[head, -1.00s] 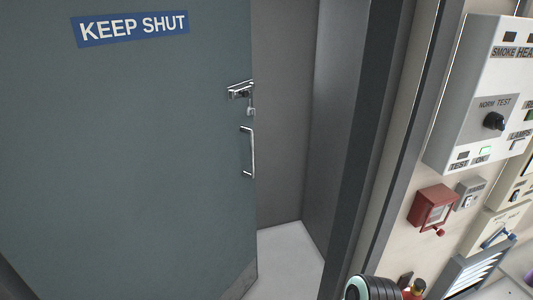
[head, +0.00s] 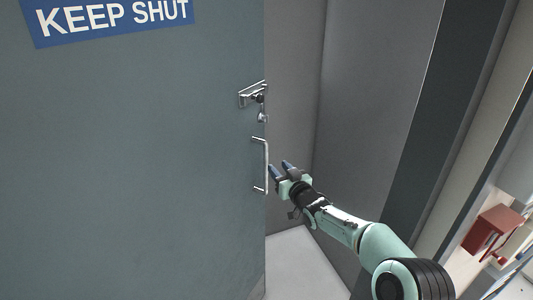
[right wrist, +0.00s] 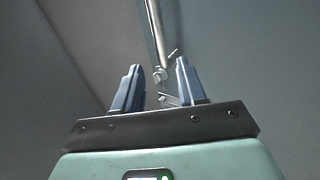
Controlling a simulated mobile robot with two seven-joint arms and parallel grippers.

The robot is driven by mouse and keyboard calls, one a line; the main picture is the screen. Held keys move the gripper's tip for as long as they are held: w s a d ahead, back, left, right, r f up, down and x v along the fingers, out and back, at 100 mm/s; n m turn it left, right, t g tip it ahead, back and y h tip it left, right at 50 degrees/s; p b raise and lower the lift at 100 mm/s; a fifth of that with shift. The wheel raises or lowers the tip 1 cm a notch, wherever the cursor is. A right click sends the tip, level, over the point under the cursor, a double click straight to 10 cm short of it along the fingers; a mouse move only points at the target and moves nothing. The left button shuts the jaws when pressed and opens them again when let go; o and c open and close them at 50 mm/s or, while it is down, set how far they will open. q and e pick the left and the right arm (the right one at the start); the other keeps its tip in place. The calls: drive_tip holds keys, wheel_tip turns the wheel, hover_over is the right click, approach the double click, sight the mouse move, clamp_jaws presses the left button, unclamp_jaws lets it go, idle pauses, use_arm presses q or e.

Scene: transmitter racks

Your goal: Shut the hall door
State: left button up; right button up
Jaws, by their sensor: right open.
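The hall door (head: 150,170) is a grey-green panel with a blue "KEEP SHUT" sign (head: 115,18). It stands ajar, with a gap on its right side. A silver vertical pull handle (head: 265,165) is near its right edge, below a lever latch (head: 253,94). My right gripper (head: 278,170) is open just right of the pull handle, seemingly not touching it. In the right wrist view, its two blue-grey fingers (right wrist: 158,85) are spread and empty, with a metal bar (right wrist: 155,30) beyond them. My left gripper is not in view.
The dark door frame (head: 440,130) stands right of the opening, with grey wall and pale floor (head: 295,262) seen through the gap.

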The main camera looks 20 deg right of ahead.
sight(267, 155)
drive_tip(key=w+p, duration=0.2)
drive_tip(key=w, duration=0.2)
drive_tip(key=w+p, duration=0.2)
drive_tip(key=w, duration=0.3)
drive_tip(key=shift+w+a+r, duration=0.15)
drive_tip(key=shift+w+f+p, duration=0.25)
drive_tip(key=shift+w+p, duration=0.1)
drive_tip(key=shift+w, duration=0.25)
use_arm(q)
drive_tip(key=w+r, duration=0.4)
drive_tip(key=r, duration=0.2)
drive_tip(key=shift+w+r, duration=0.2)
use_arm(e)
drive_tip(key=shift+s, duration=0.1)
drive_tip(key=shift+c, duration=0.7)
clamp_jaws()
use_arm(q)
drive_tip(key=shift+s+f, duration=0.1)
